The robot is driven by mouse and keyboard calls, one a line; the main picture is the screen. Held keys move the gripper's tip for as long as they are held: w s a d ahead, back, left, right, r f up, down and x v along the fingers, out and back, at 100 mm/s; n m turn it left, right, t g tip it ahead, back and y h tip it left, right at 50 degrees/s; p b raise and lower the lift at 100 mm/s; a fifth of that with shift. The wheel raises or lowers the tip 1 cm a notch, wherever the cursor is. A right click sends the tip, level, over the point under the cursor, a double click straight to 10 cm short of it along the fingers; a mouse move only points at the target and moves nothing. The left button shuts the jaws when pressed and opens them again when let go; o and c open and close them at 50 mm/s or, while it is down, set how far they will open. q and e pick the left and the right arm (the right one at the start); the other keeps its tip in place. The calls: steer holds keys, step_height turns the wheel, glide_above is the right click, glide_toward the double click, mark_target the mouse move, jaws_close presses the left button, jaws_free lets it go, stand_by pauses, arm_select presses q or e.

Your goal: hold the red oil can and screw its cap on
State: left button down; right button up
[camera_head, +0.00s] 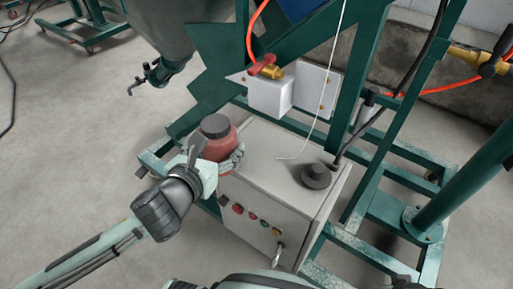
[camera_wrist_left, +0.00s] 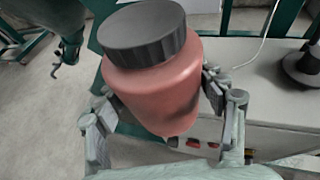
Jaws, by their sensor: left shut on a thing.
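The red oil can (camera_head: 217,148) is held above the left end of the white control box. It also shows large in the left wrist view (camera_wrist_left: 155,90), tilted. A dark grey ribbed cap (camera_head: 215,126) sits on top of the can; in the left wrist view the cap (camera_wrist_left: 145,32) covers the mouth, and how tightly it sits cannot be told. My left gripper (camera_head: 216,160) is shut around the can's body, with fingers on both sides below the cap, as the left wrist view (camera_wrist_left: 160,115) shows. My right gripper is not in view.
The white control box (camera_head: 275,150) has coloured buttons on its front and a dark round fitting (camera_head: 316,177) with a black cable on top. A green steel frame (camera_head: 205,80) surrounds it. A thin white cord (camera_head: 318,110) hangs behind.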

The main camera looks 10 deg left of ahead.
mark_target(211, 122)
arm_select(q)
steer(key=r+m+h, duration=0.1)
steer(key=w+r+m+h, duration=0.1)
steer(key=r, duration=0.1)
steer(key=r+m+h+b, duration=0.1)
steer(key=shift+w+a+r, duration=0.15)
steer(key=shift+w, duration=0.15)
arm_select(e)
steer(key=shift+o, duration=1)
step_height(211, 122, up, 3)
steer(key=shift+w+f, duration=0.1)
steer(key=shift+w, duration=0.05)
arm_select(q)
steer(key=r+m+h, duration=0.1)
steer(key=s+r+m+g+h+b, duration=0.1)
steer(key=r+g+h, duration=0.1)
steer(key=r, duration=0.1)
steer(key=shift+s+a+m, duration=0.3)
steer(key=shift+a+m, duration=0.05)
steer(key=shift+m, duration=0.05)
steer(key=shift+s+a+r+h, duration=0.1)
steer(key=shift+s+r+h, duration=0.2)
steer(key=shift+r, duration=0.2)
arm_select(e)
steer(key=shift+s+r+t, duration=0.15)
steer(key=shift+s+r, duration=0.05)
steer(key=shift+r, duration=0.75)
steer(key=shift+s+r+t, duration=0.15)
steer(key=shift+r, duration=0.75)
